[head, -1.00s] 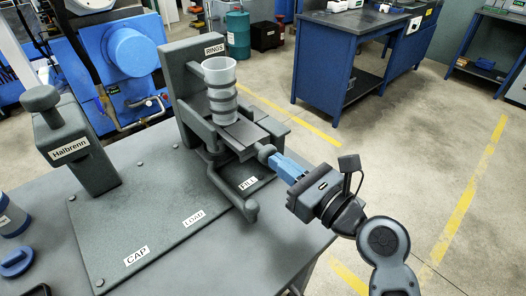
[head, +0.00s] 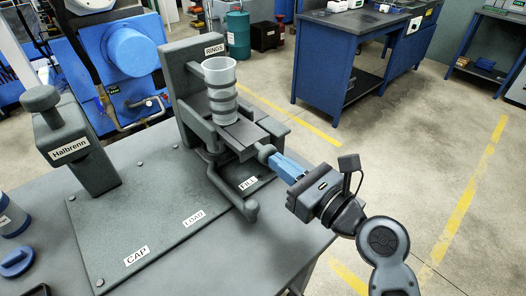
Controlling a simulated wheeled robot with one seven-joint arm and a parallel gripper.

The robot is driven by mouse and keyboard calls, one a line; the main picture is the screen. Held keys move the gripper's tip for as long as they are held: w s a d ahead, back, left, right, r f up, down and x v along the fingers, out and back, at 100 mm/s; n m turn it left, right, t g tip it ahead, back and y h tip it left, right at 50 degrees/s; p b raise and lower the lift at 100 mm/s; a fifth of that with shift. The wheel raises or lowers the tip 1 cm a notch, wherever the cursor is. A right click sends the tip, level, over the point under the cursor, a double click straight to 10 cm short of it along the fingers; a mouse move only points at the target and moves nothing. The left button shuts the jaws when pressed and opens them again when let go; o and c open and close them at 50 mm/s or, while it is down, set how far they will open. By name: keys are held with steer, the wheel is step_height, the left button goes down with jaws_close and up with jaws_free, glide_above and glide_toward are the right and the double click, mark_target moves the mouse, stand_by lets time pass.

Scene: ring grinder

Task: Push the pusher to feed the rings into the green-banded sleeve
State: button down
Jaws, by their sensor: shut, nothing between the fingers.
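The pusher (head: 266,152) is a grey rounded knob at the front end of the slide, below the ring tube. My gripper (head: 279,160), with blue fingers, is shut and empty, its tips at or against the knob; I cannot tell exact contact. The rings (head: 222,98) show as grey bands in a clear upright tube (head: 220,72) under the RINGS label. I cannot make out a green-banded sleeve; the area under the slide by the FILL label (head: 249,182) is partly hidden by the machine.
A lever handle (head: 251,211) stands out at the plate's front right edge. A Halbrenn press (head: 70,150) stands at left. The plate between LOAD and CAP is clear.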

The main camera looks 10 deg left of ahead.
mark_target(260, 145)
steer(key=shift+p+x, duration=0.5)
steer(key=shift+x, duration=2.8)
steer(key=p+v, duration=0.2)
steer(key=v, duration=0.4)
steer(key=shift+s+d, duration=0.2)
steer(key=shift+d, duration=0.05)
steer(key=p+v, duration=0.1)
steer(key=v, duration=0.4)
stand_by(0.9)
